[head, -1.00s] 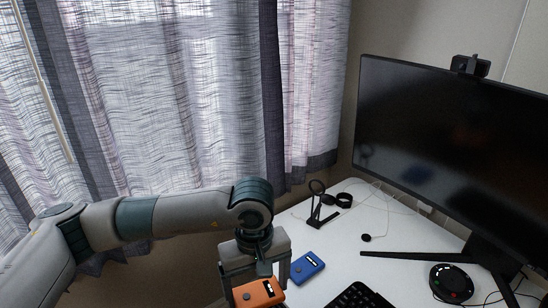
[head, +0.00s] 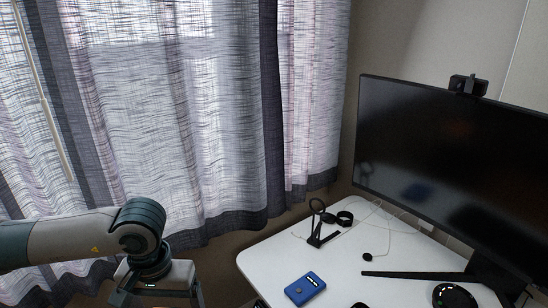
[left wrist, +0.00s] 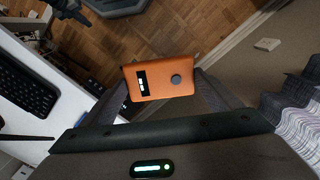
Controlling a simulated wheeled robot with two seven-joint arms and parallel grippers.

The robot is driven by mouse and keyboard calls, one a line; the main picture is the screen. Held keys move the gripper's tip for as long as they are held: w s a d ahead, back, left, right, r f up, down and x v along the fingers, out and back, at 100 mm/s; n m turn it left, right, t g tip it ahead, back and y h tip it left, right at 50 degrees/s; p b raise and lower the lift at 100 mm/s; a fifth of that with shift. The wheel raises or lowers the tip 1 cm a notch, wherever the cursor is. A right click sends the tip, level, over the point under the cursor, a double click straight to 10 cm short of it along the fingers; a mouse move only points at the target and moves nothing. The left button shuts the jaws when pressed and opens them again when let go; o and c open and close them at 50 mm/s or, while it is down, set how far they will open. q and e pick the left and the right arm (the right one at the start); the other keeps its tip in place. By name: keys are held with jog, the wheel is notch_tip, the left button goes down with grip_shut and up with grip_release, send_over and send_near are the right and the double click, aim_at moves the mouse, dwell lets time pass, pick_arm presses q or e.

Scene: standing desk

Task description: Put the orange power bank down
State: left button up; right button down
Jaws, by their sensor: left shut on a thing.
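The orange power bank (left wrist: 160,81) is between the two fingers of my left gripper (left wrist: 160,88) in the left wrist view. The gripper is shut on it. Its small dark display and round grey button face the camera. Wooden floor shows behind it, and the white desk (left wrist: 62,118) is off to the left. In the head view my left gripper (head: 155,278) is at the bottom edge, left of the desk (head: 262,262). Its fingertips and the power bank are out of that view. My right gripper is not in view.
A blue power bank (head: 305,288) lies near the desk's front. A black stand (head: 318,228), a round puck (head: 368,256), cables and the monitor (head: 450,170) are farther back and right. A keyboard (left wrist: 25,92) shows in the left wrist view. The desk's left part looks clear.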

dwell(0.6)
pick_arm(q)
jog(key=w+d+r+m, duration=0.2)
jog(key=d+r+m, duration=0.2)
jog(key=d, duration=0.3)
jog(key=w+d+r+m, duration=0.2)
jog(key=d+r+m, duration=0.2)
jog(key=d+r, duration=0.2)
jog(key=shift+w+d+r, duration=0.15)
jog(key=shift+w+d, duration=0.15)
jog(key=shift+d, duration=0.25)
jog(key=w+d+f+m, duration=0.4)
jog(key=f, duration=0.2)
jog(key=shift+w+m, duration=0.3)
jog(key=shift+w, duration=0.05)
jog(key=shift+d, duration=0.1)
